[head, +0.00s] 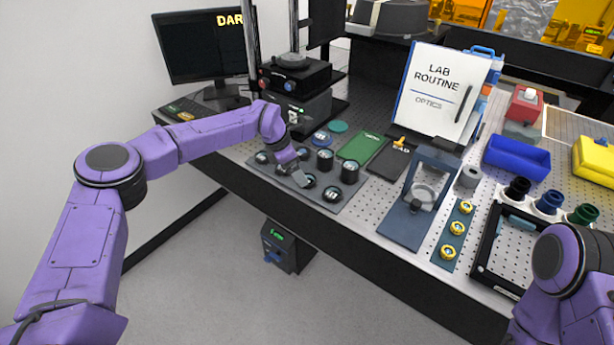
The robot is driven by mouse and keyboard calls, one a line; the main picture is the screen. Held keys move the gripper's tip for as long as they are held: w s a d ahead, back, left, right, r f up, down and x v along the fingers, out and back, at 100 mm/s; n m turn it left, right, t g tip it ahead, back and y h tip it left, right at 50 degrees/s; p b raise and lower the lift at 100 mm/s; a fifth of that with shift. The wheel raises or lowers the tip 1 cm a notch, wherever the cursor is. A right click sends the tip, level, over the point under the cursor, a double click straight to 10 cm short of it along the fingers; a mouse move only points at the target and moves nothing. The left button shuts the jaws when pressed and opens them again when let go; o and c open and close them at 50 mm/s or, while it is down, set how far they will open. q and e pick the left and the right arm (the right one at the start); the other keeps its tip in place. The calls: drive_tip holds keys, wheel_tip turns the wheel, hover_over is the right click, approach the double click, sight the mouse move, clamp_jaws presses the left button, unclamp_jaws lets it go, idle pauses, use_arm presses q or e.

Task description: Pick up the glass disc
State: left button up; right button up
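My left gripper (301,178) reaches down over a dark tray (343,205) near the table's front edge. The tray holds several dark round holders. A low round piece (331,194) lies right of the gripper, and another low round piece (309,181) is right at the fingertips, partly covered. I cannot tell which of these, if any, is the glass disc, or whether the fingers touch one. A clear, pale disc (424,193) also shows in a grey-blue stand right of the tray. The gripper's finger gap is too small to make out. My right gripper is out of view; only its arm shows lower right.
Upright dark cylinders (325,160) stand close right of my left gripper. A green board (363,146) lies behind the tray. An instrument (294,75) and a monitor (204,47) stand at the back left. A blue strip (453,235) bears yellow rings. A blue bin (516,157) stands further right.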

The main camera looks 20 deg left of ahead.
use_arm(q)
drive_tip(key=shift+w+d+f+p, duration=0.2)
drive_tip(key=shift+d+f+p, duration=0.2)
drive_tip(key=shift+f+p, duration=0.25)
drive_tip(key=x, duration=0.3)
drive_tip(key=shift+w+a+f, duration=0.1)
drive_tip(key=shift+w+f, duration=0.1)
drive_tip(key=shift+w, duration=0.25)
drive_tip(key=shift+s+r, duration=0.1)
drive_tip(key=shift+s, duration=0.05)
drive_tip(key=shift+s+r, duration=0.1)
drive_tip(key=c, duration=1.2)
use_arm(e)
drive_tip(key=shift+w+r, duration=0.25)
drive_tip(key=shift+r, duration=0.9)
